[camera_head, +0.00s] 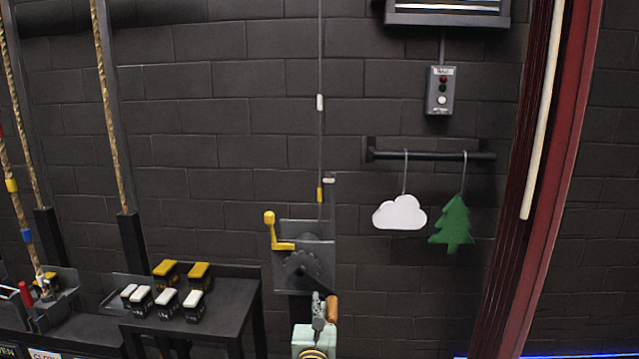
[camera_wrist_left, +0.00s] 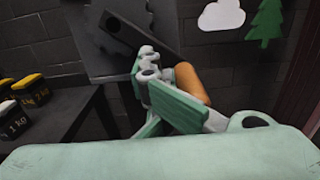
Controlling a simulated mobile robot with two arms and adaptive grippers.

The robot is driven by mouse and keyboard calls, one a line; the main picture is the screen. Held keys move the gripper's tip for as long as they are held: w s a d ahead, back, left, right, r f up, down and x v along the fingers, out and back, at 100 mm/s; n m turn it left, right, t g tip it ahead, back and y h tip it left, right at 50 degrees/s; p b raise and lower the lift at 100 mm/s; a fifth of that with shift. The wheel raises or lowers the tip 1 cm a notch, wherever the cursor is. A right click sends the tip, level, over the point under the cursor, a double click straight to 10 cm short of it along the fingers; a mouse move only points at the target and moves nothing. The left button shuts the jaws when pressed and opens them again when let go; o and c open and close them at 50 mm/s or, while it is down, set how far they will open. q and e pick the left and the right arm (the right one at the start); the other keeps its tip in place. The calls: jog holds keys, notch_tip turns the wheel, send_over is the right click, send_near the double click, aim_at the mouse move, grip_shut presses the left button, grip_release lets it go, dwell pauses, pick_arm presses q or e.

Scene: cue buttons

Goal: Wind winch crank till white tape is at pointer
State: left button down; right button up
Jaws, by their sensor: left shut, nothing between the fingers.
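The winch (camera_head: 303,258) is a grey plate with a dark toothed wheel on the brick wall. A yellow lever (camera_head: 270,228) sits at its upper left. The crank's orange-brown handle (camera_head: 332,309) hangs low; its dark arm (camera_wrist_left: 122,32) shows in the wrist view. White tape (camera_head: 320,102) is on the vertical cable, well above the white-tipped pointer (camera_head: 329,180). Yellow tape (camera_head: 319,194) is just below the pointer. My left gripper (camera_head: 317,300) is shut and empty, close beside the handle on its left; I cannot tell if they touch. My right gripper is out of view.
A dark table (camera_head: 225,299) with several yellow- and white-topped weights stands left of the winch. A white cloud (camera_head: 400,212) and a green tree (camera_head: 453,224) hang from a rail (camera_head: 430,151) at right. Ropes hang at far left; a red post (camera_head: 545,180) stands right.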

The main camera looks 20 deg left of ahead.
pick_arm(q)
jog(key=shift+s+a+f, duration=0.15)
jog(key=shift+a+f, duration=0.3)
jog(key=shift+a, duration=0.15)
jog(key=shift+s+a+f, duration=0.15)
jog(key=shift+a+f, duration=0.25)
jog(key=shift+a, duration=0.2)
jog(key=shift+d, duration=0.1)
jog(key=c, duration=2.5)
grip_release()
jog(key=o, duration=1.1)
jog(key=shift+o, duration=0.2)
